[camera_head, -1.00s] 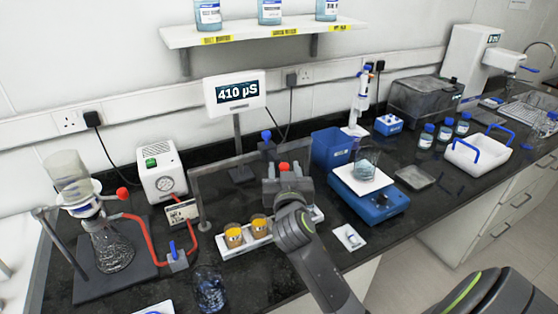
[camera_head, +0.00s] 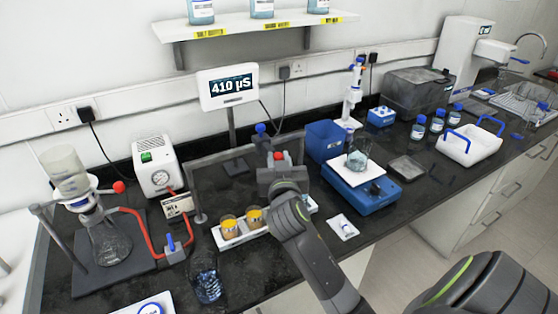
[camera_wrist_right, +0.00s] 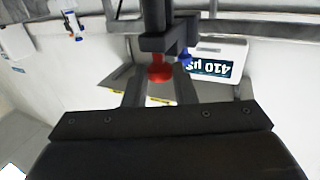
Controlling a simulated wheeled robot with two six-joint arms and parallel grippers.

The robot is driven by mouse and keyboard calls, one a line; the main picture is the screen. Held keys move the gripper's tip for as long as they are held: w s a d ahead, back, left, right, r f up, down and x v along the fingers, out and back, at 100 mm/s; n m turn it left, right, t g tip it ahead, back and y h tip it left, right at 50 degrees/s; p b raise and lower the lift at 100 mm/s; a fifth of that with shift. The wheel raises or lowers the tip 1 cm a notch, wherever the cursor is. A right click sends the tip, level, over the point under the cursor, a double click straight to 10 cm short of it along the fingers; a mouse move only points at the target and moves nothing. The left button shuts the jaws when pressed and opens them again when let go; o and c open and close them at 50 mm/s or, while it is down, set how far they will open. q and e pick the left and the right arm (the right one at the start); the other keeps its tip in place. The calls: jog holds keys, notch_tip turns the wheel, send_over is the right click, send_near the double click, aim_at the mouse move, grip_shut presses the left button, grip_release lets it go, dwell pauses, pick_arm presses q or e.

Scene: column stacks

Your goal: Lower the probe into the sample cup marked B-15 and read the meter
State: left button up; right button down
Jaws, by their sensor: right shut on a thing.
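The meter (camera_head: 229,88) stands on a post at the back and reads 410 µS; it shows upside down in the right wrist view (camera_wrist_right: 216,65). My right gripper (camera_head: 279,170) is shut on the red-capped probe (camera_head: 281,155), above the right part of the cup tray. In the right wrist view the probe's red part (camera_wrist_right: 160,73) lies between my fingers. Two cups with orange contents, the left cup (camera_head: 228,224) and the right cup (camera_head: 254,217), stand in the white tray (camera_head: 232,243). My gripper hides part of the tray. No B-15 mark is readable. My left gripper is out of view.
A blue-knobbed stand (camera_head: 260,129) is just behind my gripper. A blue balance (camera_head: 366,194) with a beaker (camera_head: 357,160) stands to the right. A flask (camera_head: 110,245) with red tubing and a glass (camera_head: 207,286) are at the left.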

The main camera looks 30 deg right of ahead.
notch_tip(320, 180, up, 6)
jog(key=p, duration=0.3)
jog(key=shift+f+p, duration=0.1)
jog(key=shift+p, duration=0.2)
jog(key=c, duration=1.3)
grip_release()
jog(key=shift+w, duration=0.1)
jog(key=shift+o, duration=0.5)
jog(key=shift+f, duration=0.1)
jog(key=shift+f, duration=0.1)
